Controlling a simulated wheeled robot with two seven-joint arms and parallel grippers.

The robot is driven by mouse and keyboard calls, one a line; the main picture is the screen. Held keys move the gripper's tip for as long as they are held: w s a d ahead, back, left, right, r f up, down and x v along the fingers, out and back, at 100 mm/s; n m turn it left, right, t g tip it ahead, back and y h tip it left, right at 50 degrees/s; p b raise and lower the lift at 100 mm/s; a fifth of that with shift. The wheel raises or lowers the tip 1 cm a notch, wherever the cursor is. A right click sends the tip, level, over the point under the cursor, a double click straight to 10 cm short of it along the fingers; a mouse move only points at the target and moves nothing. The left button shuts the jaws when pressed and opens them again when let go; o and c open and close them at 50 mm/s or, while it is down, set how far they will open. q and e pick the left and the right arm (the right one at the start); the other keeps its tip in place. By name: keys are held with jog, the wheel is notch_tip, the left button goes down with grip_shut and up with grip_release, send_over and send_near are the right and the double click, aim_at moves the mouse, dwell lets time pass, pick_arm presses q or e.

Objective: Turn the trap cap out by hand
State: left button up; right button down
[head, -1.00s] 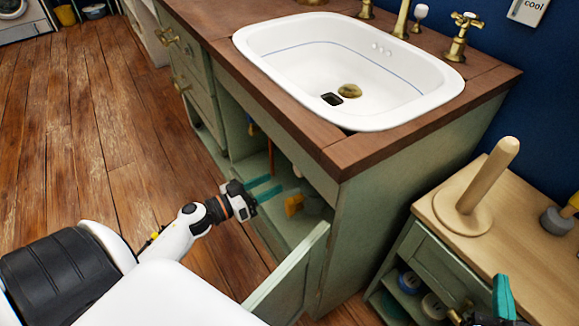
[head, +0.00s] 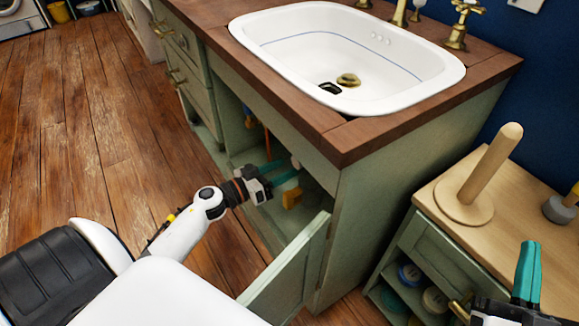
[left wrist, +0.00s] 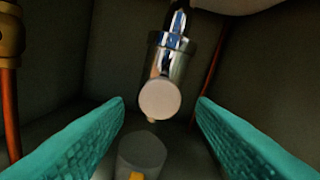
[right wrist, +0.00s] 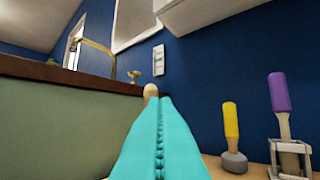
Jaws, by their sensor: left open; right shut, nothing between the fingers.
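In the left wrist view the chrome trap (left wrist: 172,55) hangs under the basin, and its round pale cap (left wrist: 160,99) faces the camera. My left gripper (head: 283,172) reaches through the open cabinet door under the sink. Its teal fingers are open, one on each side of the cap in the left wrist view, with gaps to both. I cannot tell whether the fingertips reach as far as the cap. The trap is hard to make out in the head view. My right gripper (head: 529,248) is shut and empty, pointing up by the small side cabinet.
A grey cylindrical thing (left wrist: 142,152) stands below the cap. Copper-coloured pipes (left wrist: 10,110) run at the cabinet's sides. An orange-yellow object (head: 292,198) is near my left fingers. The open cabinet door (head: 290,275) stands beside my left arm. A wooden peg stand (head: 485,180) is by my right gripper.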

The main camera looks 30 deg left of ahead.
pick_arm(q)
jog(key=shift+b+x, duration=0.55)
jog(key=shift+x, duration=0.65)
jog(key=shift+w+d+r+p, duration=0.1)
jog(key=shift+w+p, duration=0.1)
jog(key=shift+p, duration=0.4)
pick_arm(e)
jog(key=shift+s+r+t+y, duration=0.15)
jog(key=shift+s+r+t, duration=0.25)
jog(key=shift+r+t, duration=0.25)
jog(key=shift+s+r+t+y, duration=0.1)
jog(key=shift+s+r+t, duration=0.3)
jog(key=shift+r, duration=0.45)
jog(key=shift+s+r+t+y, duration=0.15)
jog(key=shift+s+r+t, duration=0.25)
jog(key=shift+r+t, duration=0.25)
jog(key=shift+r, duration=0.15)
